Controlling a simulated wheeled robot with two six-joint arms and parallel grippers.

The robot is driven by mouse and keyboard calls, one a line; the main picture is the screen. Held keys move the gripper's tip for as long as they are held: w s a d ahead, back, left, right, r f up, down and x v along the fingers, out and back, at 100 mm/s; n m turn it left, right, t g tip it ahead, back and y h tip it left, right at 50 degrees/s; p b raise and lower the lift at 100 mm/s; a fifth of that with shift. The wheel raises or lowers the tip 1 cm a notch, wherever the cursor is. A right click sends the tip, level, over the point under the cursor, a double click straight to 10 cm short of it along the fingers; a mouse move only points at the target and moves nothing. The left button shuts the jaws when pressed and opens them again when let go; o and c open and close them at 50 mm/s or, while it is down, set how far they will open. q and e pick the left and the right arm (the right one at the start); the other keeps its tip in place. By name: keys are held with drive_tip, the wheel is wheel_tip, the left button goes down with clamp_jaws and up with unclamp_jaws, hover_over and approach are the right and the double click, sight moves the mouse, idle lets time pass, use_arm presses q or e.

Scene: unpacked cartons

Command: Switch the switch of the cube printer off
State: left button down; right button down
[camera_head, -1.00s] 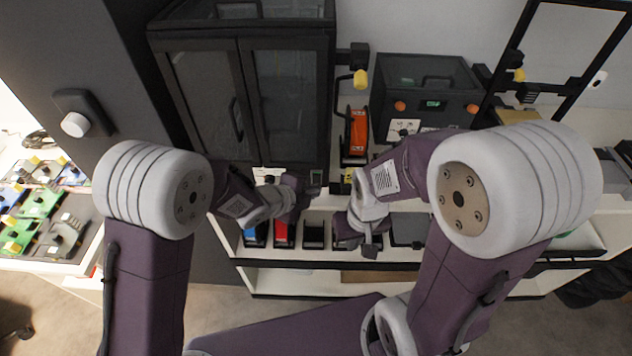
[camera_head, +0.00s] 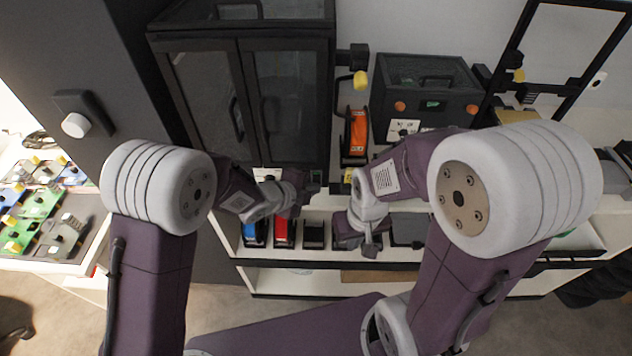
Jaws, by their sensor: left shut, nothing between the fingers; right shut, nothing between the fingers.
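A large dark printer cabinet with two glass doors (camera_head: 245,110) stands at the back. A smaller box-shaped black machine (camera_head: 425,98) with orange knobs and a small green display stands to its right. I cannot tell for certain which is the cube printer, and no power switch is clearly visible. My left gripper (camera_head: 314,184) is shut and empty at the cabinet's lower right front corner, by a small greenish screen; whether it touches is unclear. My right gripper (camera_head: 371,246) is shut and empty, lower, in front of the shelf below the machines.
An orange and black device (camera_head: 356,133) stands between the two machines. Red (camera_head: 284,232) and blue (camera_head: 254,233) bins sit on the shelf beneath. A black frame printer (camera_head: 570,85) is at the right. A side table with colored parts (camera_head: 40,215) is at the left.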

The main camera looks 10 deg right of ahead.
idle(0.5)
use_arm(q)
drive_tip(key=shift+s+a+b, duration=0.1)
drive_tip(key=shift+s+b, duration=0.15)
drive_tip(key=shift+b, duration=0.05)
drive_tip(key=shift+s+a, duration=0.1)
drive_tip(key=shift+s, duration=0.3)
drive_tip(key=shift+s+b, duration=0.25)
drive_tip(key=shift+b, duration=0.1)
drive_tip(key=s, duration=0.1)
drive_tip(key=s+a+b, duration=0.1)
drive_tip(key=s, duration=0.2)
drive_tip(key=shift+s+a+r+b, duration=0.1)
drive_tip(key=shift+a+r+b, duration=0.1)
drive_tip(key=shift+r+b, duration=0.15)
